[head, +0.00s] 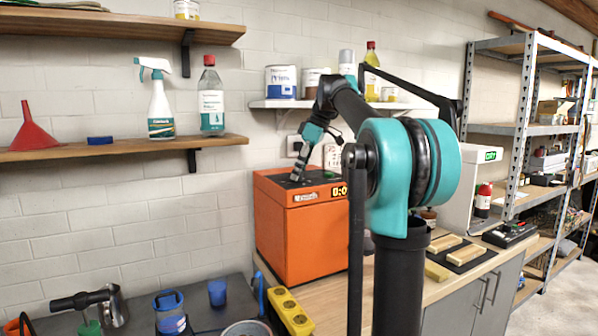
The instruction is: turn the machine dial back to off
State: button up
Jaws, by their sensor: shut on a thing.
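The orange machine (305,240) stands on the wooden worktop against the brick wall. A lit display (338,191) is on its upper front edge, partly hidden by my arm, so its full reading cannot be made out. My gripper (296,178) points down at the machine's dark top panel, near its back left. It is shut on the dial there. The dial is covered by the fingers, so its pointer and setting cannot be seen.
Wall shelves hold a spray bottle (160,100), a red-capped bottle (211,95) and a red funnel (32,130). A yellow power strip (291,311) lies in front of the machine. Wooden blocks (443,243) lie on the worktop to the right. My arm hides part of the worktop.

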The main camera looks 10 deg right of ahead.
dwell(0.3)
jog(key=o, duration=1.2)
jog(key=shift+c, duration=0.2)
jog(key=v, duration=1.2)
